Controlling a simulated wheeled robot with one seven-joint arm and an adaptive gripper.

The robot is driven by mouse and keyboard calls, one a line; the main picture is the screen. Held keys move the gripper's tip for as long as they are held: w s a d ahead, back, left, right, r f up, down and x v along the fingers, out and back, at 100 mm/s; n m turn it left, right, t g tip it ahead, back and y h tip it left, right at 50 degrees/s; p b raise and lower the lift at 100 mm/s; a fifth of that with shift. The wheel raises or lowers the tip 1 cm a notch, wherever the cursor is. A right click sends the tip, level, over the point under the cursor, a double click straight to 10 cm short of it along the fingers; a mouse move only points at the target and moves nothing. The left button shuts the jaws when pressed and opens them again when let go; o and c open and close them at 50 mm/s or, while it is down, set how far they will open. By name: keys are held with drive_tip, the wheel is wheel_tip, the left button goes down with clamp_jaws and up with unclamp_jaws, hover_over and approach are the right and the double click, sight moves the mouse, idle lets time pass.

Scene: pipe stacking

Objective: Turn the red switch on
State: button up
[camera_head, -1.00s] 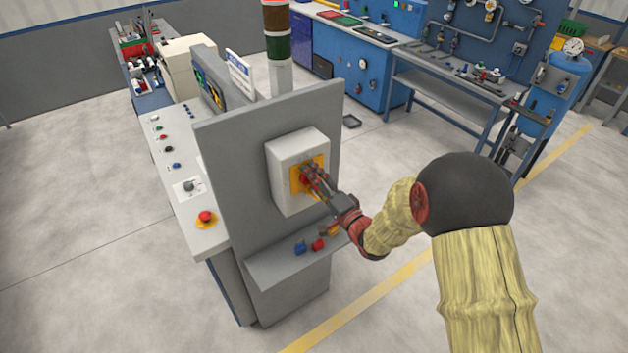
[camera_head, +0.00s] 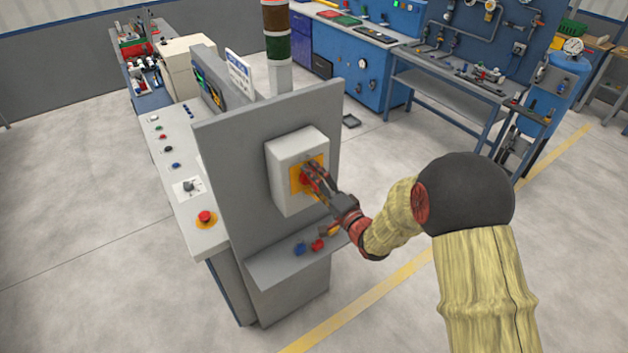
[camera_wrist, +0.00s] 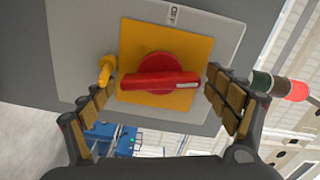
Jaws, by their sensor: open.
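The red switch (camera_wrist: 160,78) is a round red knob with a raised bar handle on a yellow plate (camera_wrist: 185,42). The plate sits on the front of a light grey box (camera_head: 290,165), fixed to an upright grey panel. In the wrist view the bar lies nearly level across the picture. My gripper (camera_wrist: 158,95) is open, with one finger on each side of the bar; the right finger is very near the bar's right end. A small yellow peg-like part (camera_wrist: 106,70) stands left of the knob. In the head view my gripper (camera_head: 318,180) covers part of the switch.
Below the box, a grey ledge (camera_head: 285,265) holds a small blue part (camera_head: 300,249) and a red part (camera_head: 318,245). A control desk (camera_head: 165,150) with a red button (camera_head: 205,216) stands to the left. Open floor lies right of the panel.

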drive_tip(key=v, duration=1.2)
drive_tip(key=shift+w, duration=0.1)
